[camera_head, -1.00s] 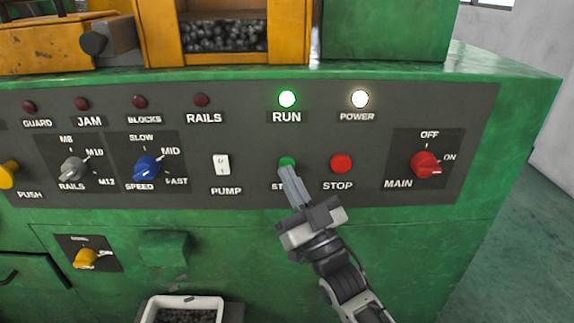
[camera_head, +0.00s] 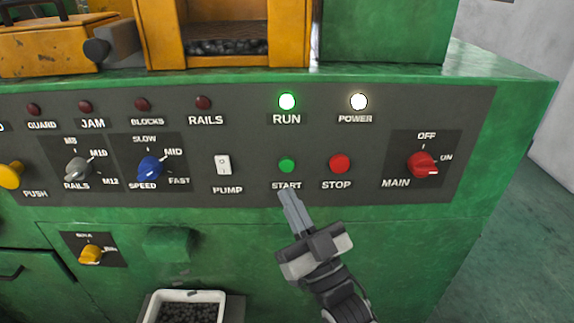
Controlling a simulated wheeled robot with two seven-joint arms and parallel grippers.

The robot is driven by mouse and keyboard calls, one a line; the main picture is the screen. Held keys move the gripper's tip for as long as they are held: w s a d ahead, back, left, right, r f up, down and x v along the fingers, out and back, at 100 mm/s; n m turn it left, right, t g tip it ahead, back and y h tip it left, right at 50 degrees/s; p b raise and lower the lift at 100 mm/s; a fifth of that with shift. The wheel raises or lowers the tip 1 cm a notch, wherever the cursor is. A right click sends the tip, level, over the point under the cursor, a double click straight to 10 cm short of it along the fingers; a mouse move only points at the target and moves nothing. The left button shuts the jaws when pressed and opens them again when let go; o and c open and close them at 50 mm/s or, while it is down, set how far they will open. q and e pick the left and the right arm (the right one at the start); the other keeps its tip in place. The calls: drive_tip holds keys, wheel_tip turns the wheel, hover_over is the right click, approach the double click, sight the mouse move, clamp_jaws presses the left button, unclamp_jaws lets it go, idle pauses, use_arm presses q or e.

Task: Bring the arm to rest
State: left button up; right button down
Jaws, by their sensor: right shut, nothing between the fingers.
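My right gripper (camera_head: 288,196) is in front of the machine's control panel (camera_head: 250,139), its fingers shut and empty. The fingertips are just below the START label, apart from the green START button (camera_head: 287,166), which shows in full. The red STOP button (camera_head: 339,164) is to its right. The green RUN lamp (camera_head: 287,102) and the white POWER lamp (camera_head: 359,102) are lit. My left gripper is not in view.
The red MAIN switch (camera_head: 423,165), white PUMP switch (camera_head: 223,165), blue SPEED knob (camera_head: 150,168) and grey RAILS knob (camera_head: 78,169) stick out from the panel. A white bin (camera_head: 222,296) of dark parts stands below. Open floor (camera_head: 520,230) lies at the right.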

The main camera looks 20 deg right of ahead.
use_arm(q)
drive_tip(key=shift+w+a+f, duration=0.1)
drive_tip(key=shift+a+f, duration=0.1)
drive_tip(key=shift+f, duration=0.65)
use_arm(e)
drive_tip(key=s+f+g+h, duration=0.1)
drive_tip(key=s+f+g, duration=0.6)
drive_tip(key=f, duration=0.4)
drive_tip(key=s+f+m+g+h, duration=0.1)
drive_tip(key=s+f+g+h, duration=0.1)
drive_tip(key=s+f+g, duration=0.4)
wheel_tip(320, 180, down, 6)
drive_tip(key=shift+s+d+r+g, duration=0.15)
drive_tip(key=shift+s+d+g, duration=0.2)
drive_tip(key=shift+s, duration=0.3)
drive_tip(key=shift+a, duration=0.1)
